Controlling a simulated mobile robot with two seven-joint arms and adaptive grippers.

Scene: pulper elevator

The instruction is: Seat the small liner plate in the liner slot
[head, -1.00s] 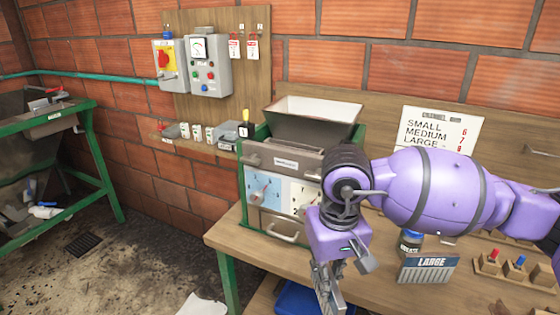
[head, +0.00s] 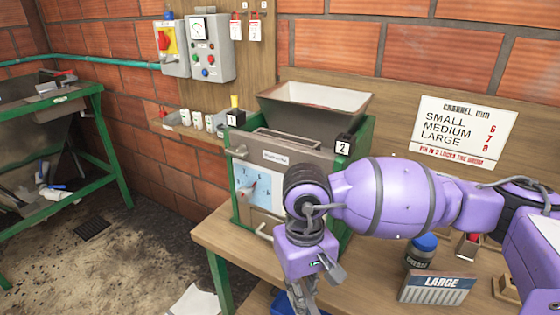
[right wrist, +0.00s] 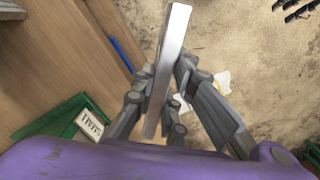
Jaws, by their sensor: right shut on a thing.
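My right gripper (right wrist: 165,75) is shut on a flat, narrow grey metal plate (right wrist: 169,55), seen almost edge-on in the right wrist view. No size mark on it can be read. In the head view my right gripper (head: 303,296) hangs at the bottom edge, in front of the bench and below the pulper's front. The pulper (head: 297,155) stands on the bench with a hopper on top and a numbered dial on its front. My right forearm hides part of its front. I cannot make out the liner slot for certain. My left gripper is not in view.
A ridged plate marked LARGE (head: 437,289) and a grease jar (head: 420,251) stand on the bench (head: 232,241) to the right. A size sign (head: 462,131) is at the back. A green-framed table (head: 103,140) stands left; the floor between is mostly open.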

